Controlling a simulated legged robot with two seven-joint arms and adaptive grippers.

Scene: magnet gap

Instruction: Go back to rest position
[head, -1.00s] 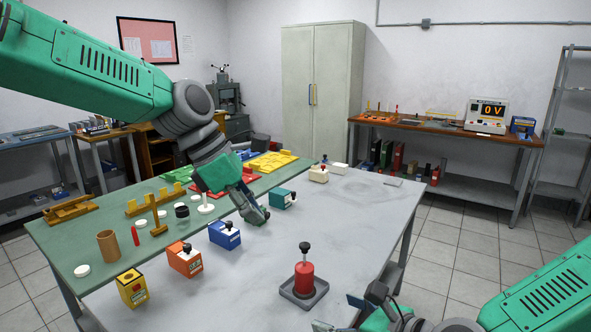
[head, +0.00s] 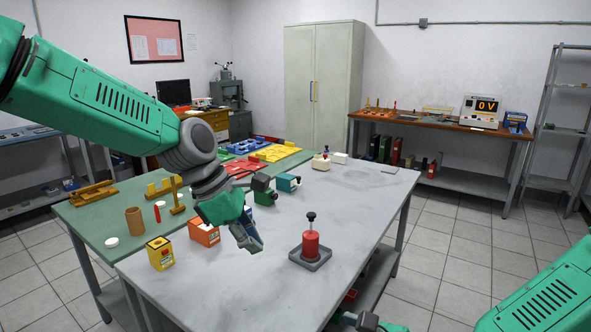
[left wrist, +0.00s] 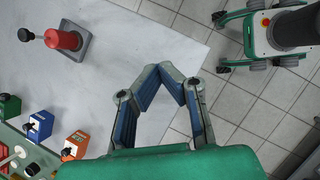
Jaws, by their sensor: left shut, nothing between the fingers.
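My left gripper (head: 257,248) hangs above the grey tabletop (head: 365,205), near the orange box (head: 204,234). In the left wrist view its two fingers (left wrist: 172,70) meet at the tips with nothing between them. In the head view it hides most of the blue box, which shows in the left wrist view (left wrist: 39,126). Of my right arm, only the green forearm and a dark wrist part show at the lower right of the head view; its fingers are out of frame.
A red knobbed cylinder (head: 311,245) stands on a grey base right of the left gripper. Yellow (head: 160,254), green (head: 265,196), teal (head: 288,183) and cream (head: 321,162) boxes line the table.

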